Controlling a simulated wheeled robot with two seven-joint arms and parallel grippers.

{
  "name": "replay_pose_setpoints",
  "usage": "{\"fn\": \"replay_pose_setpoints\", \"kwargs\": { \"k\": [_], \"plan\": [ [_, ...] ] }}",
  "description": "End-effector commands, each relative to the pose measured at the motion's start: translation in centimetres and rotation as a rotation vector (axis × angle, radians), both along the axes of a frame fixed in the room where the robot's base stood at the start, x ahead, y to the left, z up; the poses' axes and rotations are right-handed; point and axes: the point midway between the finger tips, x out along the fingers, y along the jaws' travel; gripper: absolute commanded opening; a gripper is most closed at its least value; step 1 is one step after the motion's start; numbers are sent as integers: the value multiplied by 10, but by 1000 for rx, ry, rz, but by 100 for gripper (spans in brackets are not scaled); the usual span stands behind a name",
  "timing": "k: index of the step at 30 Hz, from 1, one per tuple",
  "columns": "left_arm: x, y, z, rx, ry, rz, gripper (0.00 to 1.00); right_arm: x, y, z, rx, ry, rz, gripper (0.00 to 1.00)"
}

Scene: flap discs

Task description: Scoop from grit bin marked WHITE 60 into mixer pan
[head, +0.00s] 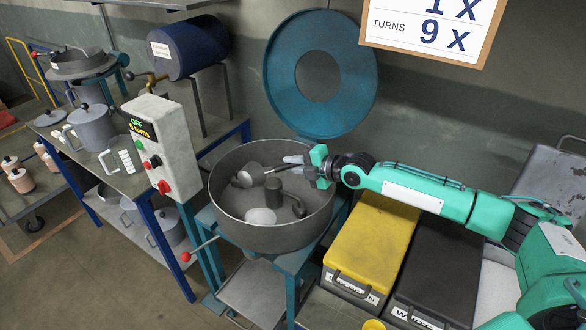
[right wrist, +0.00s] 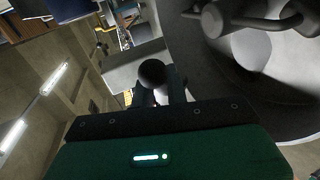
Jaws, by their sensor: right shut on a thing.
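My right gripper (head: 300,163) reaches in from the right over the mixer pan (head: 228,206) and is shut on the handle of a metal scoop (head: 246,178). The scoop's bowl is inside the pan's rim, left of the gripper; I cannot tell whether it holds grit. A pale heap (head: 261,216) lies on the pan floor beside the dark mixing arms (head: 273,190). It also shows in the right wrist view (right wrist: 246,50). A black-lidded bin (head: 436,265) has a partly cut label that seems to begin with W. My left gripper is out of view.
A yellow-lidded bin (head: 370,245) stands between the pan and the black-lidded bin. The blue ring-shaped lid (head: 345,110) is raised behind the pan. A control box (head: 163,145) reading OFF stands at its left. A red-knobbed lever (head: 187,256) sticks out below the pan.

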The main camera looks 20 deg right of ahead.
Motion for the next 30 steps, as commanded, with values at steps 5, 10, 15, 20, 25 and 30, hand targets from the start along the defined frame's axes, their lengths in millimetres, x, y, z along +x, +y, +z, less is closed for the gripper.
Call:
{"fn": "replay_pose_setpoints", "kwargs": {
  "k": [5, 10, 15, 20, 25, 30],
  "plan": [
    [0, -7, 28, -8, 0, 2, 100, -2, 4, 10, -32, -22, 0, 0],
    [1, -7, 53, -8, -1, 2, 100, -5, 7, 14, -75, -53, -1, 0],
    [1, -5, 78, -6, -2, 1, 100, -9, 13, 18, -135, -98, 1, 0],
    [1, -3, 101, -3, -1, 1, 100, -14, 19, 23, -209, -151, 2, 0],
    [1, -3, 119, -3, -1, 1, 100, -21, 29, 25, -313, -226, 1, 0],
    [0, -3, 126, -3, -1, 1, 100, -30, 42, 26, -448, -325, 0, 0]
  ]
}}
